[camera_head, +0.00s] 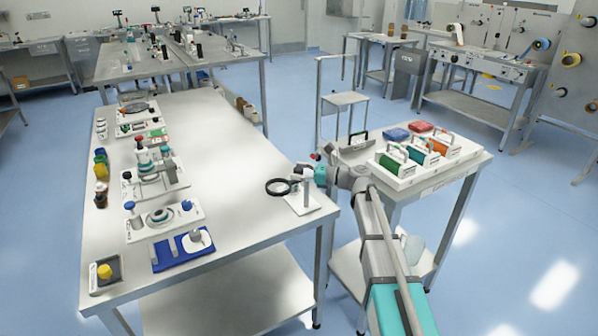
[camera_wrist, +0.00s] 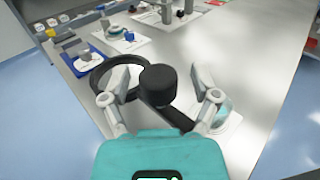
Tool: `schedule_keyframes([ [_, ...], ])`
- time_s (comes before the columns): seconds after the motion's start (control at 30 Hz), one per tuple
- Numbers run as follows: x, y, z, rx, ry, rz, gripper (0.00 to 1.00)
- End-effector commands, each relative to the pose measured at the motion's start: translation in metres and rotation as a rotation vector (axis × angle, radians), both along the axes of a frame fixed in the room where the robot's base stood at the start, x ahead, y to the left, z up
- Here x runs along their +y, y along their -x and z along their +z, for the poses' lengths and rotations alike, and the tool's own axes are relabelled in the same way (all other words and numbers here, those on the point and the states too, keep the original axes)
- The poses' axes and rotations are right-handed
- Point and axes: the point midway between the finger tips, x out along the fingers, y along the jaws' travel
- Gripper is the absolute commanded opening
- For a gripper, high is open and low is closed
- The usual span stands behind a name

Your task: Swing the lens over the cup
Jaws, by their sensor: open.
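The lens is a black ring (camera_head: 278,187) on an arm from an upright post on a white base plate (camera_head: 303,203), near the table's right edge. In the wrist view the ring (camera_wrist: 95,76) lies left of my gripper (camera_wrist: 160,97). A black round knob (camera_wrist: 158,80) stands between my two spread fingers, with gaps on both sides. My gripper is open. A pale greenish, glassy round thing (camera_wrist: 223,113), possibly the cup, sits partly hidden behind the right finger. The ring is apart from it, on the other side of the knob. In the head view my gripper (camera_head: 308,174) hides part of the stand.
A blue tray (camera_head: 170,252) and several other stations line the table's left side. The middle of the table (camera_head: 235,150) is bare. A side table (camera_head: 440,178) with coloured boxes stands at right, under my arm.

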Motion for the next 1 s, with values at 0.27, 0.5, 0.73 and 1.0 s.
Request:
schedule_keyframes([
  [0.27,-0.0004,0.0,0.0,0.0,0.0,0.0,0.64],
  [0.5,-0.0006,0.0,0.0,0.0,0.0,0.0,0.19],
  [0.73,-0.0028,-0.0001,0.0001,0.0,0.0,0.0,0.0],
  [1.0,-0.0055,-0.0019,0.0001,0.0,0.0,-0.019,0.0],
])
